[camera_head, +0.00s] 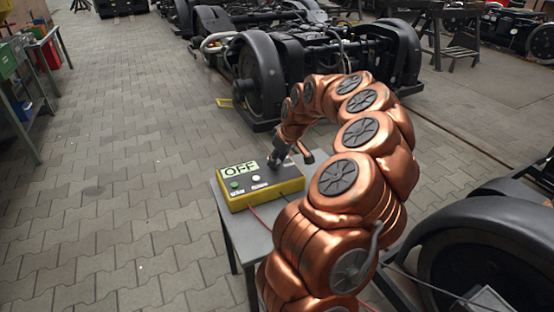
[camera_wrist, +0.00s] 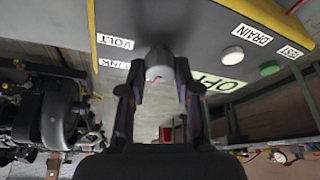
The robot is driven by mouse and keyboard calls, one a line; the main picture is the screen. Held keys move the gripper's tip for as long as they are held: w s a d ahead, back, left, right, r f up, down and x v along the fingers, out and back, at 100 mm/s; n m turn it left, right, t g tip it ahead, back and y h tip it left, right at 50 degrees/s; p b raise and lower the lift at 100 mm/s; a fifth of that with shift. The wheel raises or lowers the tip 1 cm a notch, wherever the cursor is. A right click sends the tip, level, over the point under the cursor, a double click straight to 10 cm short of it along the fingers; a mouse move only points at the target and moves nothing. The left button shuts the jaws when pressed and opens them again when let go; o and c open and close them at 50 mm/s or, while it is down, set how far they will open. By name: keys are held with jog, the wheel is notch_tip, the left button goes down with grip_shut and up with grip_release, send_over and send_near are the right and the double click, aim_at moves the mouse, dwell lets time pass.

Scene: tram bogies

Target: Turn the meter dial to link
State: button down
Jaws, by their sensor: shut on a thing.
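The meter is a yellow and black box (camera_head: 262,198) on a small grey table, with a lit display (camera_head: 239,169) reading OFF. In the wrist view the meter's dark face (camera_wrist: 195,25) appears with labels VOLT (camera_wrist: 115,41), DRAIN (camera_wrist: 252,34) and one partly covered that looks like LINK (camera_wrist: 113,64). My gripper (camera_wrist: 160,75) is shut on the grey dial (camera_wrist: 159,70), one finger on each side. A small reddish mark shows on the dial; which label it points to cannot be told. In the head view my gripper (camera_head: 277,160) covers the dial.
A white button (camera_wrist: 232,56) and a green button (camera_wrist: 270,68) sit beside the dial. Red leads (camera_head: 256,217) run from the box's front. The small table (camera_head: 240,237) has little spare room. Black bogies stand behind and right; paved floor at left is clear.

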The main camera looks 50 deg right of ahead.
jog(key=shift+f+b, duration=0.1)
jog(key=shift+b, duration=0.3)
jog(key=shift+m+h+b, duration=0.3)
jog(key=shift+m+b, duration=0.3)
jog(key=shift+m, duration=0.2)
jog(key=shift+f+m+h+b, duration=0.1)
jog(key=shift+m+h+b, duration=0.3)
jog(key=shift+m+b, duration=0.7)
jog(key=m+b, duration=0.1)
jog(key=m, duration=0.1)
jog(key=m+g+h+b, duration=0.1)
jog(key=m+b, duration=0.1)
jog(key=shift+w+a+m+h, duration=0.1)
jog(key=shift+a+m+h, duration=0.05)
jog(key=shift+m+h, duration=0.15)
jog(key=shift+r+m, duration=0.25)
jog(key=shift+m, duration=0.05)
jog(key=c, duration=0.8)
grip_release()
